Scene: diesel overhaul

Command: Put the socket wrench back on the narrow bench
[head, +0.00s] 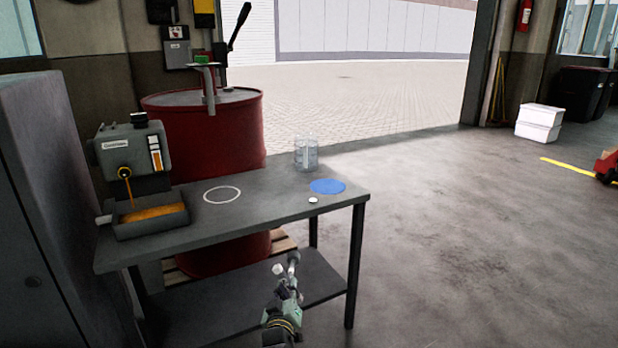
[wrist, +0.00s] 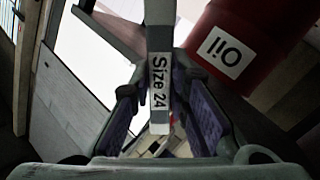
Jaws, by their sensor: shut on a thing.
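The socket wrench (wrist: 159,50) is a grey bar with a white "Size 24" label, held between the purple pads of my gripper (wrist: 156,88) in the wrist view. In the head view my gripper (head: 287,291) is low in front of a grey metal bench, shut on the wrench (head: 293,261), whose end points up. The bench top (head: 262,205) has a lower shelf (head: 255,305). I cannot tell for sure whether this is the narrow bench. The wrench appears in front of the bench, apart from its top.
On the bench stand a grey machine with a tray (head: 150,222), a white ring (head: 222,194), a blue disc (head: 327,186), a small white cap (head: 313,200) and a clear jar (head: 306,155). A red oil drum (head: 205,135) is behind.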

